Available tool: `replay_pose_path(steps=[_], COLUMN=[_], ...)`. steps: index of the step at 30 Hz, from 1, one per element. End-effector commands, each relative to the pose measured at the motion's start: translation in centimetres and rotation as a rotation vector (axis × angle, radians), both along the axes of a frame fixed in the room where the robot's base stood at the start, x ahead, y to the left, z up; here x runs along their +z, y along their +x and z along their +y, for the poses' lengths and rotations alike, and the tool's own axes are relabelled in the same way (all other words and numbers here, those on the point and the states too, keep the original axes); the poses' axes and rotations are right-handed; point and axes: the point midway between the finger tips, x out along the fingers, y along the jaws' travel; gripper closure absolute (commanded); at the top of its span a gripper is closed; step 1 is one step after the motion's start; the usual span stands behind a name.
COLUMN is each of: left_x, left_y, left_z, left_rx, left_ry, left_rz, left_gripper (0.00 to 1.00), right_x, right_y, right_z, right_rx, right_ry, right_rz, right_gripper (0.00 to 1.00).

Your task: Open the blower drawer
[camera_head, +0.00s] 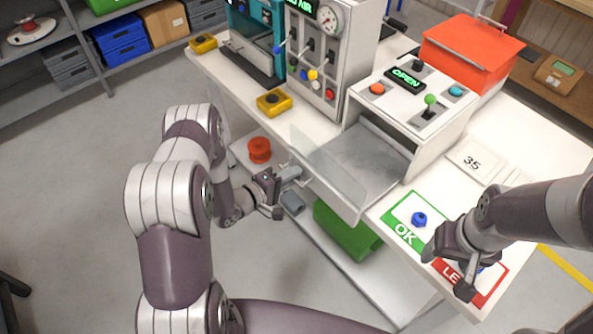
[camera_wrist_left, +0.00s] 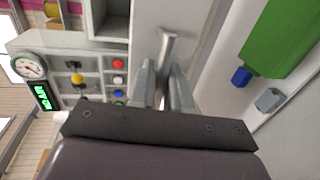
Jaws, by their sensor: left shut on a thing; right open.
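The blower drawer (camera_head: 365,165) juts out of a white housing (camera_head: 432,112) whose display reads OPEN. Its grey floor looks empty, and its front is a clear panel (camera_head: 322,165). My left gripper (camera_head: 288,177) is at the drawer's front and shut on its handle. In the left wrist view the grey handle bar (camera_wrist_left: 167,45) stands between the fingers of the left gripper (camera_wrist_left: 163,85). My right gripper (camera_head: 452,272) is open above the red mat at the table's right front.
A blue fitting (camera_head: 419,219) stands on the green OK mat (camera_head: 398,212). A red bin (camera_head: 470,50) is behind the housing. An air panel with knobs (camera_head: 325,60) stands to its left. A red spool (camera_head: 259,149) and green bin (camera_head: 345,232) are below the tabletop.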

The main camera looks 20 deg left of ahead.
Motion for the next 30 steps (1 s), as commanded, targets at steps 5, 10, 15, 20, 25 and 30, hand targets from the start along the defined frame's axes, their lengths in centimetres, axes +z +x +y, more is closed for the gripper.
replay_pose_path(steps=[5, 10, 15, 20, 25, 30], left_x=[0.0, 0.0, 0.0, 0.0, 0.2, 1.0], left_y=[-0.1, -0.1, -0.1, -0.1, -1.6, -4.8], left_z=[0.0, 0.0, 0.0, 0.1, 1.2, 3.5], left_rx=[-0.001, 0.000, 0.000, 0.000, 0.004, 0.008], left_ry=[-0.001, -0.001, 0.000, -0.001, -0.001, -0.003], left_rz=[0.001, 0.001, 0.000, 0.001, 0.002, 0.001], left_gripper=[1.00, 0.79, 0.72, 0.72, 0.72, 0.72], right_x=[0.0, 0.0, 0.0, 0.0, -0.3, -0.7], right_y=[0.0, 0.0, 0.0, 0.0, 0.0, 0.0], right_z=[0.0, 0.0, 0.0, 0.0, 0.0, 0.0], right_rx=[0.000, 0.000, 0.000, 0.000, 0.000, 0.000], right_ry=[0.000, 0.000, 0.000, 0.000, 0.000, 0.000], right_rz=[0.000, 0.000, 0.000, 0.000, 0.000, 0.000], right_gripper=[0.31, 0.31, 0.31, 0.31, 0.31, 0.31])
